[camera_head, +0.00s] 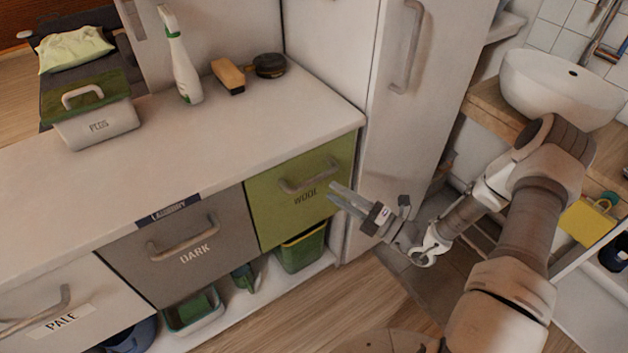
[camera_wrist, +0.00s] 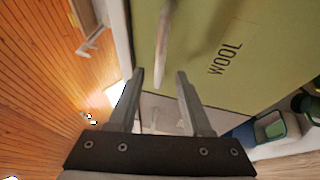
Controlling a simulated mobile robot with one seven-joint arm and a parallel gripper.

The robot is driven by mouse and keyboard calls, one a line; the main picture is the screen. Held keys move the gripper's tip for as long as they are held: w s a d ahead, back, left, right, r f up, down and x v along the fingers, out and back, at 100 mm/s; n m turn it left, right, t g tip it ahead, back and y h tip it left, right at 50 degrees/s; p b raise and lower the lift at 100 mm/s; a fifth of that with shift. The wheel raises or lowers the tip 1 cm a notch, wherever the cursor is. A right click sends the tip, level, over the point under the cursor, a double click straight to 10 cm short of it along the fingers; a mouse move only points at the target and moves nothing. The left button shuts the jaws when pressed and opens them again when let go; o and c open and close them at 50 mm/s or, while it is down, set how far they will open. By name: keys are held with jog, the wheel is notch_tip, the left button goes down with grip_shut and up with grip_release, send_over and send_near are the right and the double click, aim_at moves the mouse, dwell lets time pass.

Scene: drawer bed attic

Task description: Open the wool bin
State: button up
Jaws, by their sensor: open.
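The wool bin (camera_head: 270,217) is a green drawer front labelled WOOL, at the right end of a row of laundry bins under the white counter. It looks shut. Its pale bar handle (camera_head: 310,177) runs across the upper part of the front. My gripper (camera_head: 339,195) is open and empty, just right of the handle and in front of the bin's right side. In the wrist view the green front (camera_wrist: 225,45) fills the upper right. The handle (camera_wrist: 163,45) lies beyond the open fingers (camera_wrist: 159,78), not between them.
The grey DARK bin (camera_head: 185,245) and white PALE bin (camera_head: 65,310) are to the left. A tall white cabinet (camera_head: 400,130) stands right of the wool bin. A spray bottle (camera_head: 182,60), brush and PEGS box (camera_head: 97,124) stand on the counter. Green tubs (camera_head: 300,250) sit below.

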aim_at(314, 177)
jog(key=x, duration=0.7)
jog(key=shift+w+a+b, duration=0.1)
jog(key=shift+a+b, duration=0.05)
jog(key=shift+b, duration=0.25)
grip_shut()
dwell(0.9)
